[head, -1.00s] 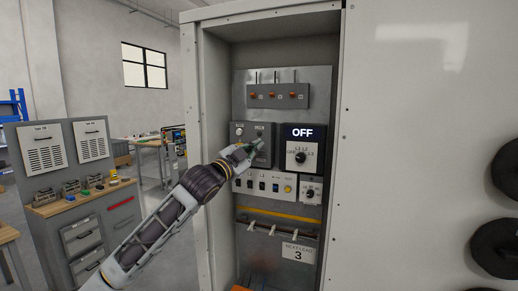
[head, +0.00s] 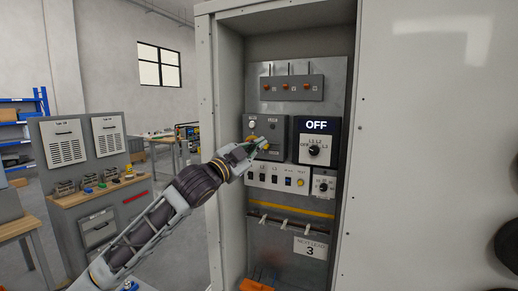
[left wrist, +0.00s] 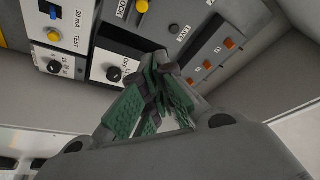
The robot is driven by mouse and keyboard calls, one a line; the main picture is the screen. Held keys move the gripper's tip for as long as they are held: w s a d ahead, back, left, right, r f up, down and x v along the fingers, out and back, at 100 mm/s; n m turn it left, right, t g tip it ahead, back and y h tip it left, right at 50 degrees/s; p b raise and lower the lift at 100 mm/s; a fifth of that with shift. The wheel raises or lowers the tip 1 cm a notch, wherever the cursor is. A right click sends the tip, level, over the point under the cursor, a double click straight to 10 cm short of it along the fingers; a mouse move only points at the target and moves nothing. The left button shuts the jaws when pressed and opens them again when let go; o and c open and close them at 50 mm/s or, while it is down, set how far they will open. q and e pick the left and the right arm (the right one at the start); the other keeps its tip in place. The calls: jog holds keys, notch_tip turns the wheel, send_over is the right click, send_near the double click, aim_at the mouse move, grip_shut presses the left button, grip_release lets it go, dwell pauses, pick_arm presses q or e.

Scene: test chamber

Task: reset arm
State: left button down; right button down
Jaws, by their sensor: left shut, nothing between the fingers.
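My left arm reaches in from the left in the head view. Its gripper (head: 250,150) is shut and empty, in front of the left side of the grey switch box (head: 280,130) inside the open cabinet. In the left wrist view the green-padded fingers (left wrist: 158,95) are together with nothing between them. I cannot tell whether the fingertips touch the box. My right gripper is not in view.
The cabinet (head: 205,130) has a display reading OFF (head: 317,125) above a rotary knob (head: 314,151). Breakers (head: 291,88) sit higher, small switches (head: 275,179) lower.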

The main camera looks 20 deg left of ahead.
pick_arm(q)
jog(key=s+d+f+n+g+y, duration=0.1)
jog(key=s+f+n+g, duration=0.1)
jog(key=f, duration=0.9)
jog(key=s+d+f+n+g+y, duration=0.1)
jog(key=s+d+f+n+g, duration=0.15)
jog(key=f, duration=0.85)
jog(key=s+d+f+n+g+y, duration=0.1)
jog(key=f+g+y, duration=0.1)
jog(key=f, duration=0.9)
jog(key=s+f+n+g+y, duration=0.1)
jog(key=s+f+n+g, duration=0.65)
jog(key=s+f, duration=1.75)
jog(key=s+f+m+g, duration=0.1)
jog(key=s+f+g, duration=0.1)
jog(key=f, duration=1.3)
jog(key=s+f+m+g, duration=0.2)
jog(key=f, duration=1.4)
jog(key=s+a+f, duration=0.2)
jog(key=s+f, duration=0.8)
jog(key=s, duration=0.1)
jog(key=s+a+f, duration=0.2)
jog(key=s+f, duration=0.8)
jog(key=s, duration=0.1)
jog(key=shift+s+a+g+y, duration=0.25)
jog(key=shift+s+g+y, duration=0.05)
jog(key=shift+s+g, duration=0.1)
